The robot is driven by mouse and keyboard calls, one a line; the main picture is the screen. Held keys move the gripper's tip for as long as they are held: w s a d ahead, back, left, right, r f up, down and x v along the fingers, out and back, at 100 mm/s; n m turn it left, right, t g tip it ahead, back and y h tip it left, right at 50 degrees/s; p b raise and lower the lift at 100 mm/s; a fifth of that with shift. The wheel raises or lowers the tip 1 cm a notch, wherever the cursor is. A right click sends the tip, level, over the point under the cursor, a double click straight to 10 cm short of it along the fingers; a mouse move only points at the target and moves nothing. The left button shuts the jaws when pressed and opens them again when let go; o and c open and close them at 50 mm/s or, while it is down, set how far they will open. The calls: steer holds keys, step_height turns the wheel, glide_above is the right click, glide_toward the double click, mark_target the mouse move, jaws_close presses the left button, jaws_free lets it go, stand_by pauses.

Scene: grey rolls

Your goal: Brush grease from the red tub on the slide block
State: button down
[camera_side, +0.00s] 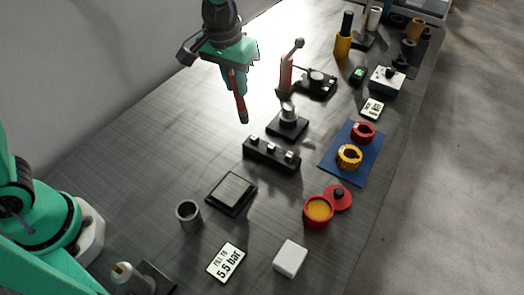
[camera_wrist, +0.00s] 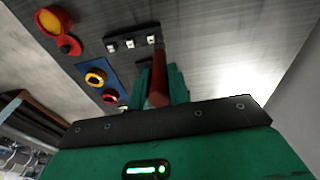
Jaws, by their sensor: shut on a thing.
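My gripper (camera_side: 233,80) is shut on a red stick-like brush (camera_side: 240,103), which hangs down, slightly tilted, above the table. In the wrist view my gripper (camera_wrist: 161,84) has the dark red brush (camera_wrist: 159,90) between its green fingers. The bristles cannot be made out. The red tub (camera_side: 318,221) stands open at the lower right, with amber grease in it; it also shows at top left in the wrist view (camera_wrist: 43,24). A low black block with a square top plate (camera_side: 231,192), possibly the slide block, lies left of the tub. The brush touches neither.
The red lid (camera_side: 338,198) lies beside the tub. A black bar with three pale knobs (camera_side: 271,155) and a metal post on a black base (camera_side: 288,125) stand below my gripper. A blue mat (camera_side: 338,168) holds red and yellow rings. A grey cup (camera_side: 188,216) and white box (camera_side: 290,258) stand nearer.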

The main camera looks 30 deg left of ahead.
steer(key=s+d+h, duration=0.1)
steer(key=s+d, duration=0.3)
steer(key=d, duration=0.7)
steer(key=s+d+t+h, duration=0.1)
steer(key=s+d, duration=0.3)
steer(key=d, duration=0.6)
steer(key=shift+s+d+r, duration=0.15)
steer(key=shift+s+d, duration=0.05)
steer(key=shift+d, duration=0.15)
steer(key=shift+f, duration=3.7)
steer(key=shift+r, duration=0.1)
step_height(320, 180, up, 7)
